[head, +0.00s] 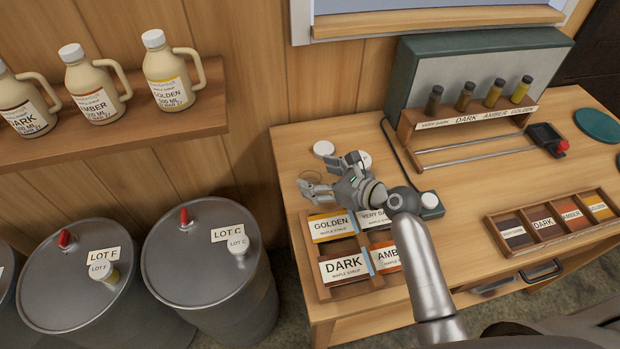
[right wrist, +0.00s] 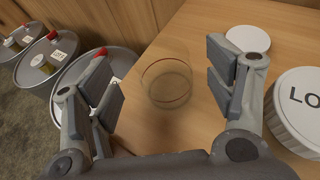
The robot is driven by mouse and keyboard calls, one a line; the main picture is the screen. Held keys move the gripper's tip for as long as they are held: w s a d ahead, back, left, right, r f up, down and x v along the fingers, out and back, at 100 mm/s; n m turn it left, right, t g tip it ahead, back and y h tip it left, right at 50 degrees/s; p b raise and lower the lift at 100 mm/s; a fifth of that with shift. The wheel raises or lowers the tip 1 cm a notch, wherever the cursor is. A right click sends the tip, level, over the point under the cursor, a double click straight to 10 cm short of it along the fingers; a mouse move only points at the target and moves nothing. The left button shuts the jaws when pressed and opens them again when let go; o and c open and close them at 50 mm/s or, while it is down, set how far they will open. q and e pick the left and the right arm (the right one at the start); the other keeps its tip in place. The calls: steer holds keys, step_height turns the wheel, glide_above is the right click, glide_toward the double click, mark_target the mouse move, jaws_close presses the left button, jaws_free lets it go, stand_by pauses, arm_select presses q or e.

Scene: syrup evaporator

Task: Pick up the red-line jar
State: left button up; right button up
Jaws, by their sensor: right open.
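A clear, see-through jar (right wrist: 167,84) stands on the wooden table in the right wrist view, between the two fingers of my right gripper (right wrist: 166,76). A thin brownish ring shows around it; I cannot tell whether this is a red line. In the head view the jar (head: 311,176) is only a faint outline near the table's left edge, beside the fingers. My right gripper (head: 326,176) is open, with a gap between each finger and the jar. My left gripper is not in view.
White caps (head: 323,149) lie near the gripper; a larger white lettered lid (right wrist: 300,108) is close to the right finger. A label tray (head: 331,292) sits in front, a vial rack (head: 460,120) behind. Steel drums (head: 205,262) stand left, below a jug shelf (head: 110,140).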

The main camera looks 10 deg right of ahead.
mark_target(303, 170)
steer(key=x, duration=0.4)
steer(key=shift+w+d+f, duration=0.1)
steer(key=shift+d+f, duration=0.05)
steer(key=shift+f, duration=0.05)
steer(key=c, duration=1.1)
steer(key=shift+c, duration=0.2)
steer(key=shift+r, duration=0.15)
